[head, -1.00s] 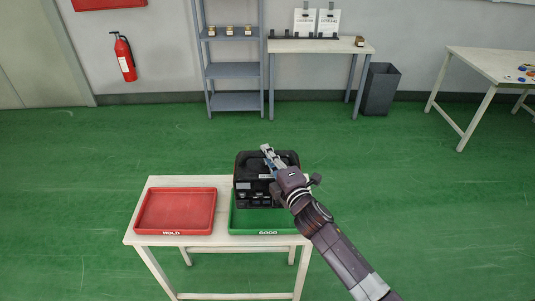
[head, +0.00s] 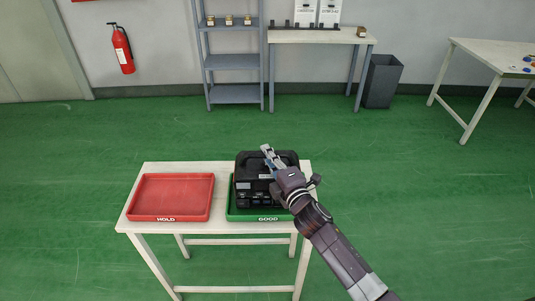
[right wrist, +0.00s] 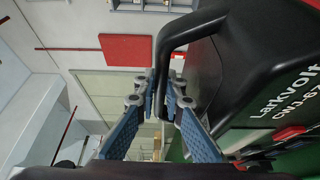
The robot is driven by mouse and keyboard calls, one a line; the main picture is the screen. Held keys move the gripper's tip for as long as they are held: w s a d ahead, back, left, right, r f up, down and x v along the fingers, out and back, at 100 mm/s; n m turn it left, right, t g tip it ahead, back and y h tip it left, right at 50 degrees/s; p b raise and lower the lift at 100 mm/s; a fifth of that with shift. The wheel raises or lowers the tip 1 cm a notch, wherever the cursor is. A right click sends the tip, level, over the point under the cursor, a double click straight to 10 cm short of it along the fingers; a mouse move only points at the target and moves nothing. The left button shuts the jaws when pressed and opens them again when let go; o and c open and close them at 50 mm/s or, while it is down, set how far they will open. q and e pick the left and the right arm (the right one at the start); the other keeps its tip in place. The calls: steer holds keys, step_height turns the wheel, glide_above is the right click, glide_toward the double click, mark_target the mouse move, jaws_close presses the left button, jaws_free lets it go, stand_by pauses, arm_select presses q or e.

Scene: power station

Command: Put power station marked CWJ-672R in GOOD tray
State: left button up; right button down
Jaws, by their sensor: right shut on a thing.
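The black power station (head: 250,187) is over the green GOOD tray (head: 233,217), upright and covering most of it. I cannot tell whether its base touches the tray floor. In the right wrist view its side (right wrist: 285,75) reads "Larkvolt" and "CWJ-67", with the rest cut off. My right gripper (head: 268,155) is shut on the station's top handle (right wrist: 168,50); its blue-grey fingers (right wrist: 165,95) show at the handle in the right wrist view. The red HOLD tray (head: 171,195) is empty, left of the GOOD tray. My left gripper is not in view.
Both trays stand on a small white table (head: 150,168). Green floor lies clear around it. At the back are a grey shelf (head: 233,62), a white bench (head: 310,37), a dark bin (head: 382,82) and a fire extinguisher (head: 122,50); another table (head: 490,65) stands right.

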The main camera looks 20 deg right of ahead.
steer(key=shift+f+b, duration=0.2)
steer(key=shift+b, duration=0.35)
stand_by(1.1)
steer(key=c, duration=1.6)
jaws_free()
steer(key=shift+s+a+f, duration=0.1)
steer(key=shift+s+f, duration=0.05)
steer(key=shift+s, duration=0.05)
steer(key=shift+s, duration=0.1)
steer(key=shift+s+p, duration=0.45)
steer(key=shift+s, duration=0.95)
steer(key=shift+s+d+p, duration=0.2)
steer(key=shift+s, duration=0.75)
steer(key=shift+s+d+p, duration=0.15)
steer(key=shift+s+d, duration=0.05)
steer(key=shift+s, duration=0.8)
steer(key=shift+s+d+p, duration=0.2)
steer(key=shift+s, duration=0.75)
steer(key=shift+o, duration=0.7)
